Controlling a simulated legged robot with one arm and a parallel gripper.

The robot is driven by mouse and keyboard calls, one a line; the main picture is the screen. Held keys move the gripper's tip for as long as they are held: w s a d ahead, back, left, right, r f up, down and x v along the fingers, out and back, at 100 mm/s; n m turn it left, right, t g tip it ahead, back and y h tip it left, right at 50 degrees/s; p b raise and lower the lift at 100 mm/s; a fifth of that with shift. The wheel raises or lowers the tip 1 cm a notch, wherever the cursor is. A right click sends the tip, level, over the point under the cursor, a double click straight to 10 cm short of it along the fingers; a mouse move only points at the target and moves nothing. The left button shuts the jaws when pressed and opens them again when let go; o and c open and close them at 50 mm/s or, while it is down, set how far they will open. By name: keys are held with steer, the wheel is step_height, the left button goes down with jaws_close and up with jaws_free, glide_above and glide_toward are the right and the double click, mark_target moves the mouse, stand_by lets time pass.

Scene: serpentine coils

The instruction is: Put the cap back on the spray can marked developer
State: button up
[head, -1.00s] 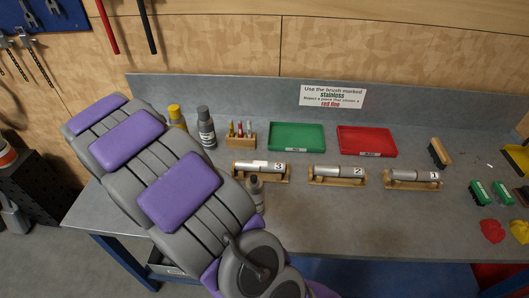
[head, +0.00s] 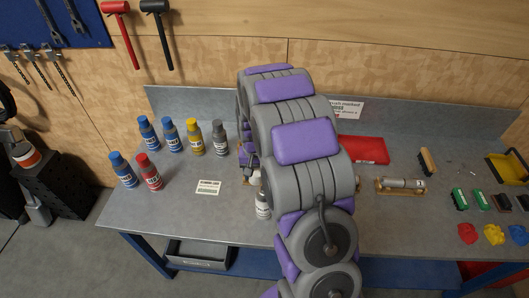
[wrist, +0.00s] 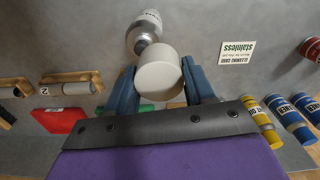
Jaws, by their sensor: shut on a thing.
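My gripper (wrist: 162,82) is shut on a pale grey-white cap (wrist: 159,72), with one dark blue finger on each side of it. In the wrist view a silver-grey spray can (wrist: 146,27) stands just beyond the cap, which overlaps its near end; I cannot tell whether they touch. In the head view the light can (head: 263,207) stands on the bench beside my arm, partly hidden by it. Its label is too small to read. My gripper is hidden behind my arm in the head view.
Several capped cans, blue (head: 148,134), yellow (head: 194,137), grey (head: 219,139) and red (head: 149,172), stand to the left. A red tray (head: 362,149) and a pipe on a stand (head: 401,184) are right of my arm.

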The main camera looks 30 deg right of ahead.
steer(key=shift+s+d+r+m+p, duration=0.25)
steer(key=shift+d+r+p, duration=0.15)
steer(key=shift+r+p, duration=0.2)
steer(key=shift+s+d+r+m+p, duration=0.25)
steer(key=shift+d+r+p, duration=0.1)
steer(key=shift+r+p, duration=0.2)
steer(key=shift+s+d+f, duration=0.1)
steer(key=shift+d+f, duration=0.15)
steer(key=shift+f, duration=0.75)
steer(key=shift+s+d+f, duration=0.1)
steer(key=shift+d+f, duration=0.1)
steer(key=shift+f, duration=0.8)
steer(key=shift+w, duration=0.1)
steer(key=shift+f, duration=0.15)
steer(key=shift+f+b, duration=0.45)
steer(key=shift+f, duration=0.45)
steer(key=shift+f, duration=0.15)
steer(key=shift+f+b, duration=0.35)
steer(key=shift+f, duration=0.3)
